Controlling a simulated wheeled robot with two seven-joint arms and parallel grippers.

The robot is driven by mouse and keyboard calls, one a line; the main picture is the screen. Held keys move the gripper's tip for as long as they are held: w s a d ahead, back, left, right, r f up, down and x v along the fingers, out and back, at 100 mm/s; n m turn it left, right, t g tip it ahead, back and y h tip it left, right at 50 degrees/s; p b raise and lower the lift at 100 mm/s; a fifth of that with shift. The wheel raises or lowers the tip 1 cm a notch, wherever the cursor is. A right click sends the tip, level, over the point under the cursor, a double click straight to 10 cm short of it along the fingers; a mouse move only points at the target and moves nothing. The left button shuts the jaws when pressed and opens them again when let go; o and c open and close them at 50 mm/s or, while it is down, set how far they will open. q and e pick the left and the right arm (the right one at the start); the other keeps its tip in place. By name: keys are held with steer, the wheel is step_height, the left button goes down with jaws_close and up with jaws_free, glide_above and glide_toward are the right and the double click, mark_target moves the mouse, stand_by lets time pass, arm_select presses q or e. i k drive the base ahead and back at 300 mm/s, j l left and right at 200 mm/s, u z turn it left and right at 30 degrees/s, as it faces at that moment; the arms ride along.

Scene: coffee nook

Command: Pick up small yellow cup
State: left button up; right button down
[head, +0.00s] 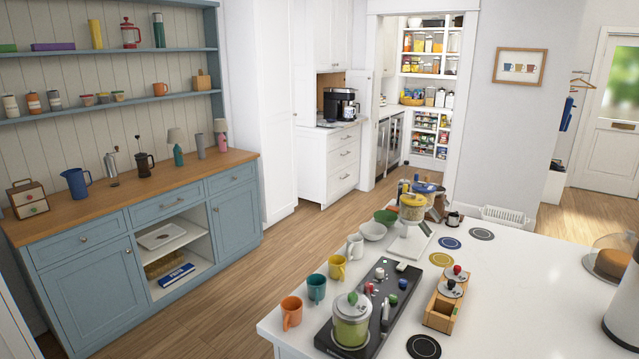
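A small yellow cup (337,267) stands upright on the white counter (520,300), near its left edge. A teal cup (316,288) stands just in front of it to the left, and an orange cup (291,312) stands closer still at the counter's corner. A white mug (354,247) stands behind the yellow cup. Neither of my grippers shows in the head view.
Right of the cups lies a black tray (385,300) with a green lidded jar (351,322). A wooden box (444,307) and round dark coasters (423,346) lie further right. Bowls (373,231) and jars stand behind. Floor (245,290) left of the counter is clear.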

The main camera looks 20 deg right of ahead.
mark_target(337, 264)
steer(key=i+j+z, duration=0.1)
steer(key=z, duration=0.4)
steer(key=i+j+z, duration=0.1)
steer(key=z, duration=0.4)
steer(key=j+z, duration=0.15)
steer(key=z, duration=0.3)
steer(key=i+j+z, duration=0.15)
steer(key=j+z, duration=0.2)
steer(key=j, duration=0.75)
steer(key=j+z, duration=0.35)
steer(key=j, duration=0.75)
steer(key=k, duration=0.6)
